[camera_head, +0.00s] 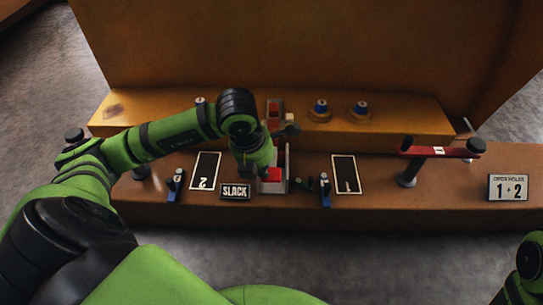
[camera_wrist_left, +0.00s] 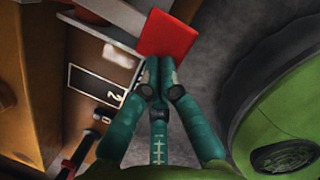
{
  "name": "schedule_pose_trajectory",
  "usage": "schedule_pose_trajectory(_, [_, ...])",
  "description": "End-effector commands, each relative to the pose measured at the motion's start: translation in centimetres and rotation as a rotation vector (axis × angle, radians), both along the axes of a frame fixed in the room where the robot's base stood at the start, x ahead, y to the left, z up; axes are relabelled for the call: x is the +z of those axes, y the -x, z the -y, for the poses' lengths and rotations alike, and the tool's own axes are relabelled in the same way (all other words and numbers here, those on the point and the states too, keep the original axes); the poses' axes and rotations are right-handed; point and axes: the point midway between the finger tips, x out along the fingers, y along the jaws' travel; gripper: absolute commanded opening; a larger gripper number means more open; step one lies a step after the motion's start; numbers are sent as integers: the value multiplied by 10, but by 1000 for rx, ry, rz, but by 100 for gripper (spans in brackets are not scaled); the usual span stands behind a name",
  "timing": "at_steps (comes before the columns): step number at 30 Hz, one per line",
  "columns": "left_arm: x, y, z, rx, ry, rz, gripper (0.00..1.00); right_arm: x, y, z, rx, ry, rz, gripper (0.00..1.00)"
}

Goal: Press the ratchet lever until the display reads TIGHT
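The display (camera_head: 235,191) on the bench front reads SLACK. The ratchet lever shows a red pad (camera_head: 272,174) beside a grey upright metal bracket (camera_head: 282,158) in the head view. In the left wrist view the red pad (camera_wrist_left: 168,36) is just beyond my fingertips. My left gripper (camera_wrist_left: 158,78) has its teal fingers together with nothing between them. The fingertips overlap the pad's near edge in the picture; I cannot tell whether they touch it. In the head view my left arm hides part of the lever area. My right gripper is out of view.
Number plates 2 (camera_head: 205,171) and 1 (camera_head: 346,174) flank the lever. Blue-handled clamps (camera_head: 325,190) stand beside them. A red bar (camera_head: 438,152) on a post is at right, near a sign (camera_head: 508,187) reading 1, 2. Blue-topped knobs (camera_head: 320,108) stand on the rear ledge.

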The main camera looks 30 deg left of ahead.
Motion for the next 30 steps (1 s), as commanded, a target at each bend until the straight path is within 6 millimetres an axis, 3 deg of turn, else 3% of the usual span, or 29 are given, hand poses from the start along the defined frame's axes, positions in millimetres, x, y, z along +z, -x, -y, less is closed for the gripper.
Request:
schedule_pose_trajectory(14, [8, 8, 0, 0, 2, 0, 0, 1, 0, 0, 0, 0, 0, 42])
schedule_pose_trajectory(30, [105, 32, -3, 1, 1, 4, 0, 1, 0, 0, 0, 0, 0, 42])
